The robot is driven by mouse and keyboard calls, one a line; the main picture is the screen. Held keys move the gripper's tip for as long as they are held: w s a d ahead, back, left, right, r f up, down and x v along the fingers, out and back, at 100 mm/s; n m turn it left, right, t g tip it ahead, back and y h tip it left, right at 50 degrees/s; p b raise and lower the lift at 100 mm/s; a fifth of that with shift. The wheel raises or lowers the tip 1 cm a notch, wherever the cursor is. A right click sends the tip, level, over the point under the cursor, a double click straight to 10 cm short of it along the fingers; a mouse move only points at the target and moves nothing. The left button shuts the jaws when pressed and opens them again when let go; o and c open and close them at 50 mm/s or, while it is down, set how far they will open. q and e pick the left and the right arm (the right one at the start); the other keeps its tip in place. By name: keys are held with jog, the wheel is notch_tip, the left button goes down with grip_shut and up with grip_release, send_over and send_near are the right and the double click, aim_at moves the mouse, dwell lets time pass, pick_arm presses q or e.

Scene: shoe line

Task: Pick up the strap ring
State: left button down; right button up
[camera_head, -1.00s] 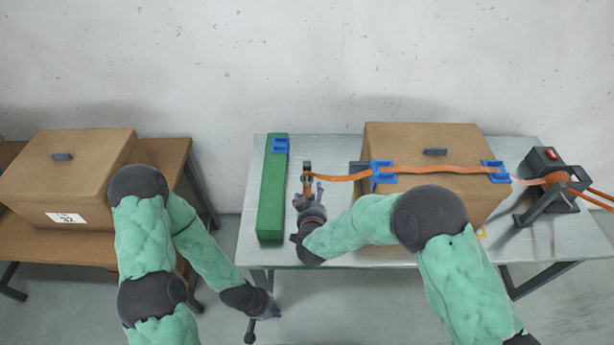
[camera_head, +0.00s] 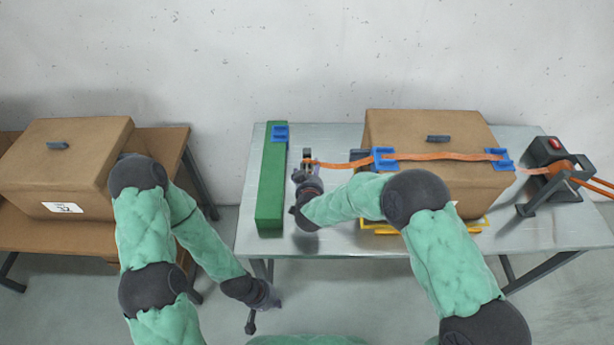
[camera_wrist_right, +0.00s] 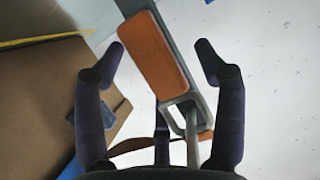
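The strap ring (camera_wrist_right: 178,112) is a small grey frame on the orange strap (camera_head: 340,164); in the right wrist view it sits below an orange block (camera_wrist_right: 156,56) on a grey bar. In the head view the ring is too small and covered to tell apart. My right gripper (camera_wrist_right: 160,50) is open. Its fingertips are on either side of the orange block, and the ring lies between the fingers, nearer the palm. No grip on it shows. My left gripper (camera_head: 264,316) hangs low in front of the table, its fingers apart and empty.
A brown box (camera_head: 440,132) stands on the metal table (camera_head: 340,240), with the strap across it through blue guides (camera_head: 384,158). A green beam (camera_head: 271,185) lies left of my right gripper. A strap tool (camera_head: 545,170) is at right. Another box (camera_head: 70,165) is on the left table.

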jog(key=c, duration=1.1)
jog(key=shift+o, duration=0.2)
